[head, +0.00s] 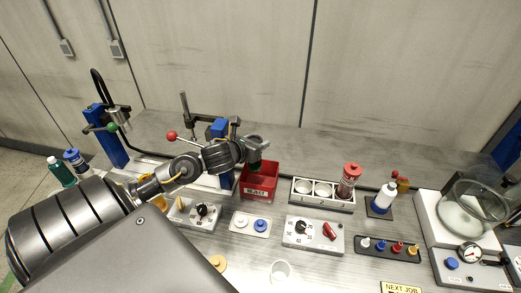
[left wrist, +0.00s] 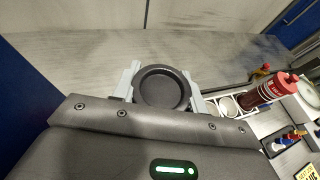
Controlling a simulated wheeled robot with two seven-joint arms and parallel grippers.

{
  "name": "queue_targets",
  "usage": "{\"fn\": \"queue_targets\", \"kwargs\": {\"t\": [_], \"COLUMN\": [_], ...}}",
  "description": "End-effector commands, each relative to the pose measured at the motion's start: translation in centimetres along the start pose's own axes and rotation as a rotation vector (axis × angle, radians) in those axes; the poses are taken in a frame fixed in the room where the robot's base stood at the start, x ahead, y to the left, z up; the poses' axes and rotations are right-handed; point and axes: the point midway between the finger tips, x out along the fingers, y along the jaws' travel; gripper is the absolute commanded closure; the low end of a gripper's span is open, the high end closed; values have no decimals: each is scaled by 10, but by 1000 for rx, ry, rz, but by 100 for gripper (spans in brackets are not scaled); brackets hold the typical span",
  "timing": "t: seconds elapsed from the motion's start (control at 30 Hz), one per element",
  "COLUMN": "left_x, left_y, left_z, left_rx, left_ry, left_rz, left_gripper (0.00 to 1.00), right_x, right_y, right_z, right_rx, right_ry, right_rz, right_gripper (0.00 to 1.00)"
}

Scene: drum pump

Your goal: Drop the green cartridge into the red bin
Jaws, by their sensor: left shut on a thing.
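My left gripper (head: 256,146) is above the back part of the red bin (head: 259,195), which carries a "REJECT" label. It is shut on a cartridge; a small dark green part (head: 255,165) shows below the fingers. In the left wrist view, the cartridge's dark round end (left wrist: 163,88) sits between the two pale fingers. The gripper hides part of the bin's back rim. I cannot tell from these views how far the cartridge is above the bin. My right gripper is not in view.
A white rack (head: 322,204) with round holes, holding a red-capped cartridge (head: 348,181), stands right of the bin. A blue post (head: 219,128) with a red-knobbed lever is behind left. Control boxes (head: 314,232) stand in front. A glass chamber (head: 474,208) is at far right.

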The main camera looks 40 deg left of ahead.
Motion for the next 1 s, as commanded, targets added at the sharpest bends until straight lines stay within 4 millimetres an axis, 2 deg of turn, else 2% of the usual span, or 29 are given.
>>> {"fn": "queue_targets", "kwargs": {"t": [0.17,0.2,0.37,0.73,0.87,1.0], "left_x": [0,0,0,-5,-23,-53], "left_y": [0,0,0,0,0,0], "left_z": [1,1,1,-1,-2,-2], "left_rx": [0,0,0,3,7,9], "left_ry": [-1,-1,-1,1,2,1], "left_rz": [0,0,0,0,-1,-2], "left_gripper": [100,54,33,31,31,31], "right_x": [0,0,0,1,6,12], "right_y": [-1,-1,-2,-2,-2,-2], "right_z": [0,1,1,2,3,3], "right_rx": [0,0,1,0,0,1], "right_ry": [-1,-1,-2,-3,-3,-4], "right_rz": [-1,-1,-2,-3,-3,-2], "right_gripper": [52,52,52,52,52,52]}}
